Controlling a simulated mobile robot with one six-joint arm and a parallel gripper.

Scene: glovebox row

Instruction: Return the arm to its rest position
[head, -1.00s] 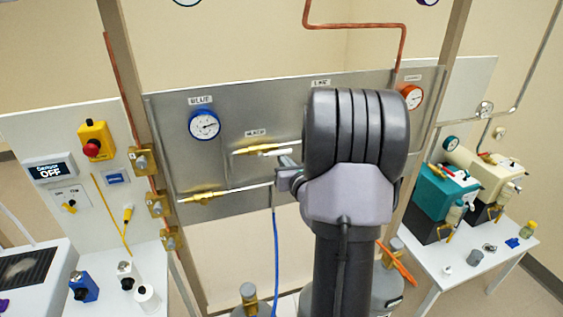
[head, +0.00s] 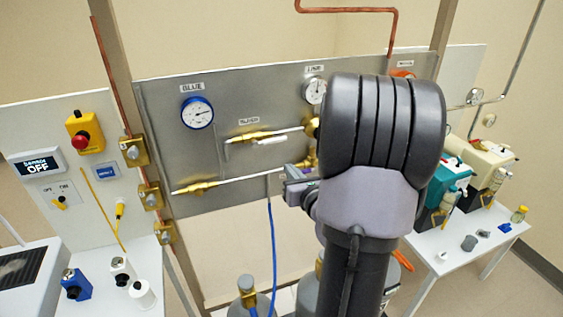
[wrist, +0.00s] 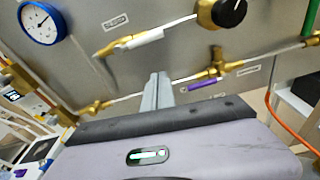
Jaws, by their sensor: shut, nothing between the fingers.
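My arm reaches up in front of the grey metal panel (head: 240,190) in the head view, with its large dark joint covering the panel's right part. My gripper (head: 291,186) points left near the lower pipe and is partly hidden by the arm. In the wrist view my gripper (wrist: 158,90) shows its two fingers together, empty, in front of the panel and its lower pipe. I cannot tell the exact gap to the pipe.
A blue-rimmed gauge (head: 197,112), brass fittings (head: 250,135) and a valve with a purple handle (wrist: 203,83) are on the panel. A blue hose (head: 272,250) hangs below. Pumps stand on a white table (head: 450,240) at right. Gas cylinders stand behind my arm.

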